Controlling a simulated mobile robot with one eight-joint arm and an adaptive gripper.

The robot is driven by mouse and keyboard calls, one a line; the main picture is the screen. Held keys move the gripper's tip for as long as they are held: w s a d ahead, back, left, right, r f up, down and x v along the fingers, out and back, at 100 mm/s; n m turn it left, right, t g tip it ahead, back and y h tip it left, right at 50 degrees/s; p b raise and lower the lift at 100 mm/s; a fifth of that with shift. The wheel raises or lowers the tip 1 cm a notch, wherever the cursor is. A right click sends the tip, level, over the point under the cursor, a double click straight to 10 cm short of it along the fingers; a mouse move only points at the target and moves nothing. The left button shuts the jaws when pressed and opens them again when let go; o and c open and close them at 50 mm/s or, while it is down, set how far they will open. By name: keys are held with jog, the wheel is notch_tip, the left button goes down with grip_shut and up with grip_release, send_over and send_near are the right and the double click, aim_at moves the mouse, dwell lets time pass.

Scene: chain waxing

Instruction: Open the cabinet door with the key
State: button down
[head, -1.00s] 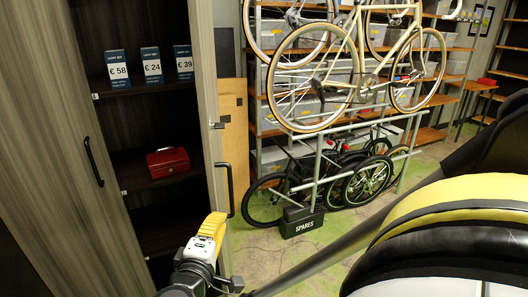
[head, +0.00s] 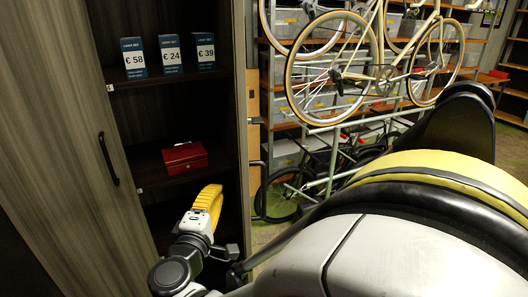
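The cabinet is partly open. A wood-grain door (head: 62,110) with a black bar handle (head: 108,158) covers its left part. Beside it, dark shelves are exposed. A second door or side panel (head: 240,80) stands edge-on to the right of the shelves, with another dark handle (head: 263,185) at its outer side. My gripper (head: 207,204), yellow on a white and black wrist, is low in front of the shelves, below a red box. Its fingertips are not clear, so I cannot tell whether it is open or shut. No key can be made out.
The red box (head: 184,157) sits on the middle shelf. Small price boxes (head: 170,54) stand on the upper shelf. Bicycles (head: 375,65) on a rack fill the right background. My own body covers the lower right.

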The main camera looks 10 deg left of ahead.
jog(key=shift+w+d+b, duration=0.2)
jog(key=shift+w+d, duration=0.05)
jog(key=shift+d, duration=0.4)
jog(key=shift+w+d+b, duration=0.2)
jog(key=shift+w+d, duration=0.05)
jog(key=shift+d, duration=0.35)
jog(key=shift+w+d+b, duration=0.2)
jog(key=shift+w+d, duration=0.05)
jog(key=shift+d, duration=0.4)
jog(key=shift+d, duration=0.1)
